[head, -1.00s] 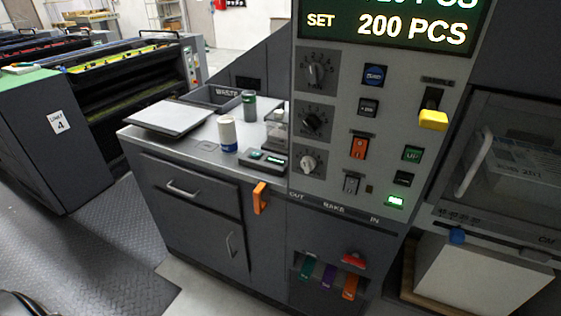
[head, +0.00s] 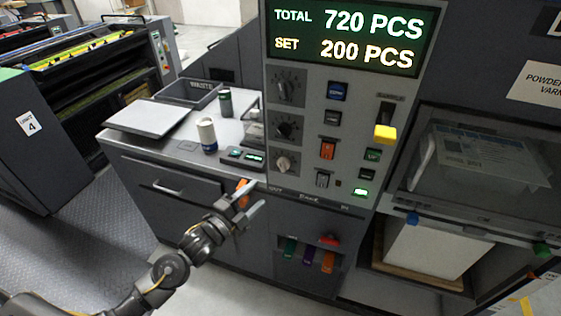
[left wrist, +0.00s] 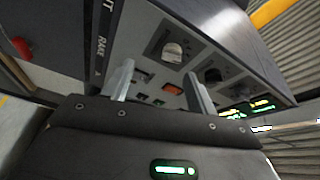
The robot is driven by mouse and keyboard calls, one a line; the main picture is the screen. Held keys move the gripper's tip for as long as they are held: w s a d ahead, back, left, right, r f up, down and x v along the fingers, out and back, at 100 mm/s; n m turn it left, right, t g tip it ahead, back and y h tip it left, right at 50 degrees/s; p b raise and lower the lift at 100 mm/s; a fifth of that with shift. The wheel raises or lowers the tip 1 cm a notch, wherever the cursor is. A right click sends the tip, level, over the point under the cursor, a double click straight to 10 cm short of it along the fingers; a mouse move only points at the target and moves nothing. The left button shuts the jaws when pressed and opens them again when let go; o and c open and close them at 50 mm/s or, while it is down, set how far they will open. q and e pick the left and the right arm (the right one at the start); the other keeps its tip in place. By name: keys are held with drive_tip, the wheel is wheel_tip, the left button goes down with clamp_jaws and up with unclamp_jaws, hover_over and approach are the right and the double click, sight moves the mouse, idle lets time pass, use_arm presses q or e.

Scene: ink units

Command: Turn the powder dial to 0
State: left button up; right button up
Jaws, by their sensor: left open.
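Three round dials stand in a column on the left of the grey control panel: a top dial (head: 286,87), a dark middle dial (head: 286,128) and a paler bottom dial (head: 283,163). Their labels are too small to read, so I cannot tell which is the powder dial or its setting. In the left wrist view the pale dial (left wrist: 172,51) and a dark dial (left wrist: 212,75) show beyond the spread fingers (left wrist: 157,72). My right gripper is out of view.
Buttons and a yellow-handled lever (head: 385,133) are right of the dials. The counter (head: 180,146) left of the panel holds a white-and-blue can (head: 207,134), a green can (head: 225,102) and a small device (head: 242,158). Coloured levers (head: 308,255) sit below.

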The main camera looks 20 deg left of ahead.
sight(281, 168)
use_arm(q)
drive_tip(key=shift+m+h, duration=0.3)
drive_tip(key=shift+m, duration=0.1)
drive_tip(key=w+d+r+p, duration=0.1)
drive_tip(key=w, duration=0.1)
drive_tip(key=w+d+r+p, duration=0.1)
drive_tip(key=w+d, duration=0.1)
drive_tip(key=w, duration=0.1)
drive_tip(key=w+d+r+p, duration=0.1)
drive_tip(key=w, duration=0.2)
drive_tip(key=shift+w+d+r, duration=0.25)
drive_tip(key=shift+d+r, duration=0.1)
drive_tip(key=shift+d, duration=0.05)
drive_tip(key=shift+w+d, duration=0.2)
drive_tip(key=shift+w, duration=0.25)
drive_tip(key=c, duration=1)
drive_tip(key=shift+f, duration=0.1)
